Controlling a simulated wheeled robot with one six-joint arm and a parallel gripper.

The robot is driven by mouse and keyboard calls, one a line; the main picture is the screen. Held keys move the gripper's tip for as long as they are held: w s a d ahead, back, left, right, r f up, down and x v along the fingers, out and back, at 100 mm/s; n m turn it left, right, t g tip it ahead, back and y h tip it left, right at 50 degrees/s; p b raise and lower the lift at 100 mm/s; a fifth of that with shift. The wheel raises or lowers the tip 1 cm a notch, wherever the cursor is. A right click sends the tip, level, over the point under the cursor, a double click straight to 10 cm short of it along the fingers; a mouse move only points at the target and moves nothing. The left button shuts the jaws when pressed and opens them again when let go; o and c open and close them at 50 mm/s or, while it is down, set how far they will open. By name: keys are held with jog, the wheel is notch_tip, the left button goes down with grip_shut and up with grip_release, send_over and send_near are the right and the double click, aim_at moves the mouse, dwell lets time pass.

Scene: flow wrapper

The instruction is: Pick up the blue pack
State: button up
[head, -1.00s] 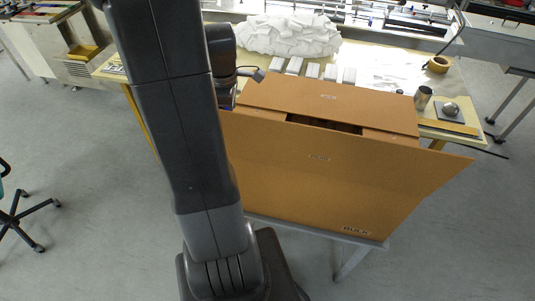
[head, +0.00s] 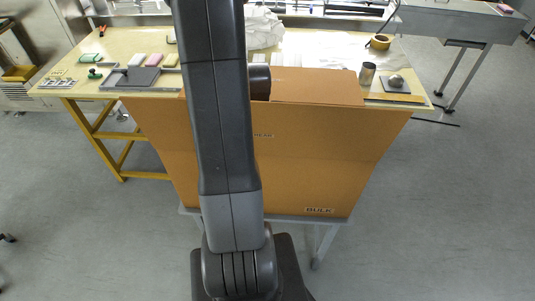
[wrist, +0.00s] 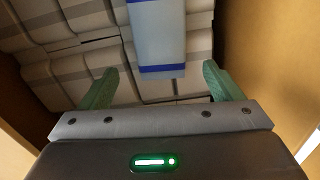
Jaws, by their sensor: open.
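The blue pack (wrist: 157,36) shows in the wrist view as a pale blue-grey block with darker blue bands, at the top middle. It lies among several whitish packs with grey bands (wrist: 62,78). My gripper (wrist: 159,68) has two green fingers spread wide, one to each side of the pack's near end. The fingers look empty; whether they touch any pack I cannot tell. The cardboard box (head: 330,150) marked BULK stands in the middle of the head view, partly behind my arm. My gripper and the blue pack are hidden there.
Brown cardboard walls (wrist: 289,65) rise close on both sides in the wrist view. Open floor lies on both sides.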

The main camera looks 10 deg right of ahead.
jog(key=f, duration=0.2)
jog(key=d+f+p, duration=0.1)
jog(key=shift+s+f, duration=0.25)
jog(key=shift+f, duration=0.85)
jog(key=c, duration=1)
